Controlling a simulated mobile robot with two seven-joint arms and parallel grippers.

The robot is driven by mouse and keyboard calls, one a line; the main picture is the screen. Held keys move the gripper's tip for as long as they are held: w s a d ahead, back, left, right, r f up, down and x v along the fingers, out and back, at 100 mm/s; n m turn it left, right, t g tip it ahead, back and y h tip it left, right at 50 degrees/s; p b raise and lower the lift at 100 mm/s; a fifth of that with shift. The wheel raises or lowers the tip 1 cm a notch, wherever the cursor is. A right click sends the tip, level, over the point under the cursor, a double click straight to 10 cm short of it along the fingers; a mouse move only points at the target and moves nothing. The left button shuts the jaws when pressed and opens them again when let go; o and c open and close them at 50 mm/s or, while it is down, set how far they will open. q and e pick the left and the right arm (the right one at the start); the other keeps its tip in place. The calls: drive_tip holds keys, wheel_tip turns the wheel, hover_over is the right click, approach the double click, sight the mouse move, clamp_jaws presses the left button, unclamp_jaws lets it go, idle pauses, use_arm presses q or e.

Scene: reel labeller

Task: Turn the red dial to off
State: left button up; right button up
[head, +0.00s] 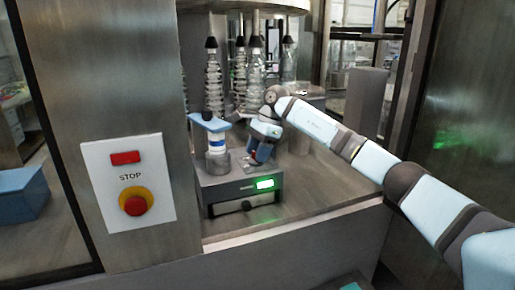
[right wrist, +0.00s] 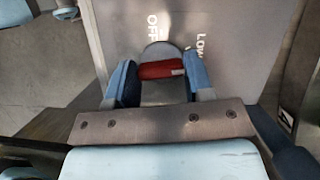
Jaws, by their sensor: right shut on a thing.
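The red dial (right wrist: 158,71) shows in the right wrist view as a red bar across a grey round base, with a small pale mark at its right end. White lettering on the grey panel reads OFF (right wrist: 153,28) above it and LOW (right wrist: 201,46) at upper right. My right gripper (right wrist: 160,78) has a blue finger on each side of the dial and is shut on it. In the head view my right gripper (head: 259,154) points down at the top of the grey labeller (head: 222,188) and mostly hides the dial. My left gripper is not in view.
A white and blue reel holder (head: 216,146) stands on the labeller, close left of my gripper. The labeller's front has a lit green display (head: 265,184). Glass bottles (head: 213,88) hang behind. A red stop button (head: 135,204) is on the steel pillar at left.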

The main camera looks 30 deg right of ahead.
drive_tip(key=n+g, duration=0.1)
drive_tip(key=n, duration=0.1)
drive_tip(key=shift+r+n, duration=0.1)
drive_tip(key=shift+n, duration=0.3)
drive_tip(key=n+g, duration=0.1)
drive_tip(key=n, duration=0.2)
drive_tip(key=shift+w+n+h, duration=0.15)
drive_tip(key=shift+n+h, duration=0.15)
drive_tip(key=n+g, duration=0.1)
drive_tip(key=n, duration=0.1)
drive_tip(key=shift+n+h, duration=0.3)
drive_tip(key=shift+n, duration=0.1)
drive_tip(key=n+g+h+p, duration=0.1)
drive_tip(key=n+p, duration=0.1)
drive_tip(key=n, duration=0.2)
drive_tip(key=shift+a, duration=0.1)
drive_tip(key=shift+n+g+h+p, duration=0.3)
drive_tip(key=shift+n+h+p, duration=0.25)
drive_tip(key=shift+n, duration=0.85)
drive_tip(key=o, duration=0.9)
drive_tip(key=shift+o, duration=0.2)
